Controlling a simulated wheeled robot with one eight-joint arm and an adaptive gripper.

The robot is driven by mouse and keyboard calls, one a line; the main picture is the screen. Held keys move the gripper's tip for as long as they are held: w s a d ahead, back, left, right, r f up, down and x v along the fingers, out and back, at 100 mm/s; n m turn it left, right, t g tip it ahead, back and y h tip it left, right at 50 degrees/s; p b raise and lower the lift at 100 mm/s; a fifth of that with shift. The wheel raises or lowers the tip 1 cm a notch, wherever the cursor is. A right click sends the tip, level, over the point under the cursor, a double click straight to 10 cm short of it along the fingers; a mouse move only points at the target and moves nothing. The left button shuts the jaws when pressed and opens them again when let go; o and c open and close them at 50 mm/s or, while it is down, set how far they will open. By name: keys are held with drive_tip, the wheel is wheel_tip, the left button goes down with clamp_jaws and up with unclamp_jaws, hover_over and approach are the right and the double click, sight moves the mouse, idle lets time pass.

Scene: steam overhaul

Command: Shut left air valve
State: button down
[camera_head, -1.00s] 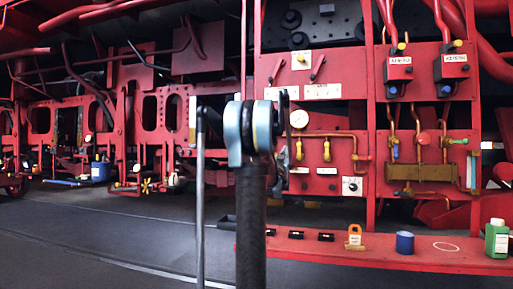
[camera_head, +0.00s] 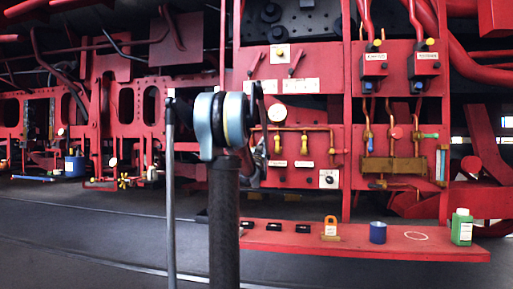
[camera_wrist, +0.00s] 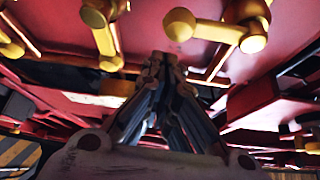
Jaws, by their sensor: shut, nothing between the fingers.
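Two yellow valve handles hang from a brass pipe on the red panel below a white gauge (camera_head: 277,114). The left one (camera_head: 278,143) and the right one (camera_head: 304,143) both point down in the head view. In the wrist view, yellow valve parts show at upper left (camera_wrist: 104,32) and upper right (camera_wrist: 216,28). My gripper (camera_wrist: 165,62) is shut and empty, its fingertips between and below these parts, apart from both in the picture. In the head view my gripper (camera_head: 258,160) is mostly hidden behind my arm, just left of the left handle.
A red shelf (camera_head: 390,243) below the panel carries a yellow padlock-like tag (camera_head: 330,229), a blue can (camera_head: 377,232) and a green bottle (camera_head: 462,227). Brass pipework (camera_head: 395,168) lies right of the handles. The dark floor at left is clear.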

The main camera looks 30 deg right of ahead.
drive_tip(key=r+v, duration=0.1)
drive_tip(key=v, duration=0.8)
drive_tip(key=shift+s+a+r, duration=0.35)
drive_tip(key=shift+s, duration=0.1)
